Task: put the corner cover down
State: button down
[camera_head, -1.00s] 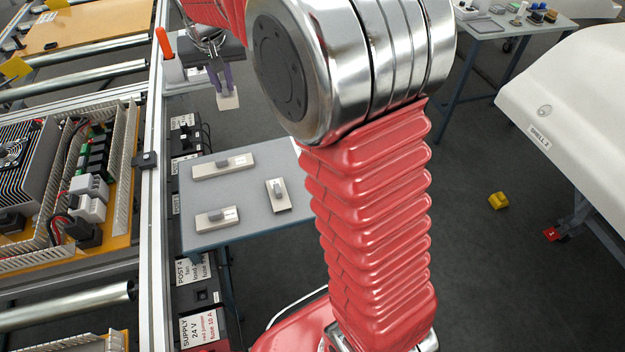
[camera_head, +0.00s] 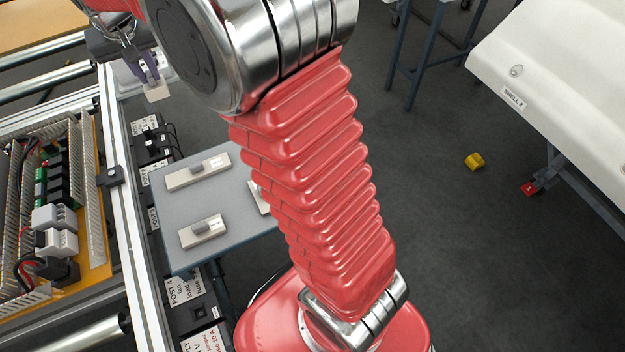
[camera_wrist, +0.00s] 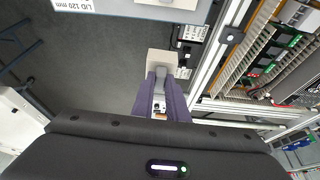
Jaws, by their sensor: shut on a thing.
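My gripper (camera_head: 147,72) is at the upper left of the head view, with its purple fingers pointing down. It is shut on a small beige piece, which I take for the corner cover (camera_head: 157,92). In the wrist view the purple fingers (camera_wrist: 162,92) close around the grip of the beige cover (camera_wrist: 160,62). The cover is held in the air, beyond the far edge of the grey-blue table (camera_head: 180,207) in the head view. Its far side and underside are hidden.
On the table lie a long beige lid (camera_head: 198,170), a shorter one (camera_head: 203,230) and a third (camera_head: 258,197) partly hidden by my arm. The wiring panel (camera_head: 95,262) is at left behind a metal rail. A yellow block (camera_head: 474,161) lies on the floor.

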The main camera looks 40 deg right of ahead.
jog(key=shift+a, duration=0.2)
jog(key=shift+s, duration=0.1)
jog(key=s+d+f+n+y, duration=0.2)
jog(key=s+d+f+n, duration=0.4)
jog(key=s+d, duration=0.5)
jog(key=s+d+f+n+y, duration=0.2)
jog(key=s+d+f+n, duration=0.2)
jog(key=s+d+f, duration=0.5)
jog(key=s+d+f+n, duration=0.1)
jog(key=s+n, duration=0.1)
jog(key=s, duration=0.3)
jog(key=s+d+f+n+g, duration=0.1)
jog(key=s+d, duration=0.1)
jog(key=s, duration=0.4)
jog(key=shift+d+n+y, duration=0.2)
jog(key=shift+n+y, duration=0.2)
jog(key=shift+s+f, duration=0.1)
jog(key=shift+f, duration=0.05)
notch_tip(320, 180, down, 6)
